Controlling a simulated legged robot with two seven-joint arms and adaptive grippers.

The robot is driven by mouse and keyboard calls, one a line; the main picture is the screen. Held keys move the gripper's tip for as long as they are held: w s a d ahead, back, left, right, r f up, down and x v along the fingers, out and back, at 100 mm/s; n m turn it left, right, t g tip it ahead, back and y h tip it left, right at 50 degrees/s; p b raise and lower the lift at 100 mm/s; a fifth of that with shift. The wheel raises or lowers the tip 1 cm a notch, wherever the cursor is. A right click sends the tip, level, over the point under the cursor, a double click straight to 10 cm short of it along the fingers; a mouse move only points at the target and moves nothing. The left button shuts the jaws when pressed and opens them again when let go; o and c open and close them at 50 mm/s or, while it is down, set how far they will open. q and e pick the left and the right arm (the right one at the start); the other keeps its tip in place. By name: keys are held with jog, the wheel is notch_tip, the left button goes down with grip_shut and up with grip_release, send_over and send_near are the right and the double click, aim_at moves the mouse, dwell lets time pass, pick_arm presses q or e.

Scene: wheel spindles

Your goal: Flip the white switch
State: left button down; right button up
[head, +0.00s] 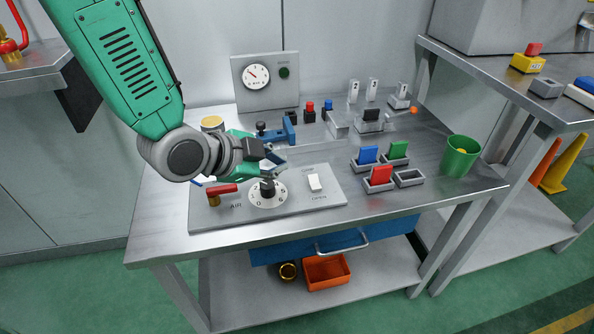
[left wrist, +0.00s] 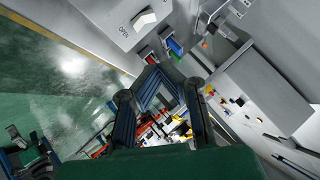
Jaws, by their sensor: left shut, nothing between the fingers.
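The white switch (head: 314,183) is a small rocker on the grey panel (head: 330,199), above the printed word OPEN. It also shows at the top of the left wrist view (left wrist: 144,19). My left gripper (head: 276,166) is above the panel, up and to the left of the switch in the head view, near the numbered dial (head: 268,194). Its fingers are closed together and hold nothing. The left wrist view shows the fingers (left wrist: 158,78) apart from the switch. My right gripper is not in view.
A red-handled AIR valve (head: 222,190) stands left of the dial. Right of the panel are coloured blocks in grey holders, with a red block (head: 381,174) nearest, and a green cup (head: 460,156). A gauge box (head: 265,80) stands behind. The table's front edge is clear.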

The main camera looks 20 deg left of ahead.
pick_arm(q)
jog(key=b, duration=0.2)
send_over(304, 184)
jog(key=s+d, duration=0.1)
jog(key=s, duration=0.2)
jog(key=f, duration=0.6)
jog(key=shift+w+d, duration=0.15)
jog(key=shift+w, duration=0.1)
jog(key=w+f, duration=0.1)
jog(key=a+f+b, duration=0.1)
jog(key=shift+w+f, duration=0.35)
jog(key=shift+w, duration=0.05)
jog(key=shift+w+f, duration=0.2)
jog(key=shift+f, duration=0.1)
jog(key=shift+w+a+g+p, duration=0.1)
jog(key=shift+w+g+p, duration=0.15)
jog(key=shift+p, duration=0.4)
jog(key=shift+f, duration=0.3)
jog(key=shift+s, duration=0.1)
